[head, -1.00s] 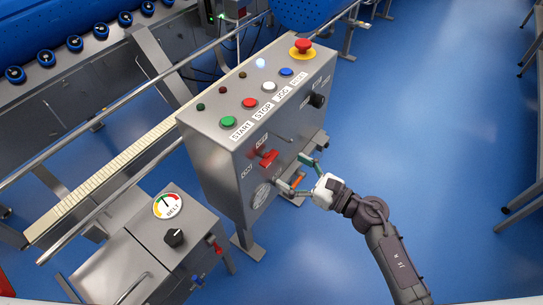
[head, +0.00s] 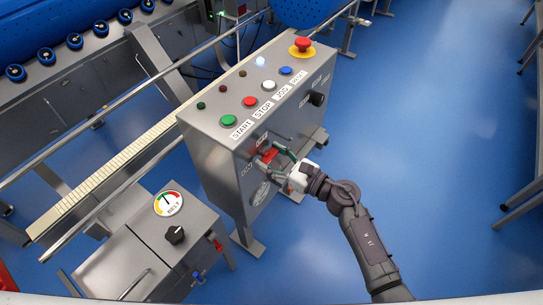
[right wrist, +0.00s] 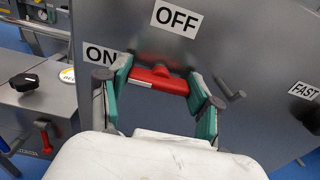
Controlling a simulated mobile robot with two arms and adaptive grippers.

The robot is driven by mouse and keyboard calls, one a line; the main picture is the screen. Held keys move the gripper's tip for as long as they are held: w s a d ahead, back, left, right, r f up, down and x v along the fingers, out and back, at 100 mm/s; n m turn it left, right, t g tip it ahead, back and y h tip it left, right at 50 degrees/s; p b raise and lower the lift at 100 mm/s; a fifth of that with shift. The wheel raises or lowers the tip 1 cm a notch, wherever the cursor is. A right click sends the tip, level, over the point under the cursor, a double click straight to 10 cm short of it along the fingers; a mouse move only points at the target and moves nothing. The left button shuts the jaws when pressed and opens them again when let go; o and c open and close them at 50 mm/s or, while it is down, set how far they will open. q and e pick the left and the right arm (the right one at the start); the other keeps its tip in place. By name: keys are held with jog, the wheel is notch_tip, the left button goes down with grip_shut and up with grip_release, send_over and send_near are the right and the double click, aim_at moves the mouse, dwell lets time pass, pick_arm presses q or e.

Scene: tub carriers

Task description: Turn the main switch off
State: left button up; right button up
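The main switch is a red handle (head: 269,154) on the front face of the grey control box. In the right wrist view the handle (right wrist: 160,79) lies nearly level, below the OFF label (right wrist: 177,19), with its left end by the ON label (right wrist: 101,55). My right gripper (head: 279,160) is at the switch. In the wrist view its two green-padded fingers (right wrist: 160,84) are spread wide, one at each end of the handle. I cannot tell whether they touch it. My left gripper is not in view.
The box top (head: 215,115) carries several buttons and a red emergency stop (head: 302,45). A lower cabinet (head: 130,262) stands at left.

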jog(key=c, duration=0.3)
jog(key=shift+c, duration=0.2)
jog(key=m+p, duration=0.1)
jog(key=m, duration=0.3)
jog(key=shift+m, duration=0.3)
jog(key=m+p, duration=0.1)
jog(key=m, duration=0.2)
jog(key=shift+m, duration=0.4)
jog(key=m+p, duration=0.2)
jog(key=m, duration=0.3)
jog(key=shift+w+d, duration=0.1)
jog(key=shift+f+m+p, duration=0.15)
jog(key=shift+m+p, duration=0.4)
jog(key=shift+m, duration=1.75)
jog(key=o, duration=1.1)
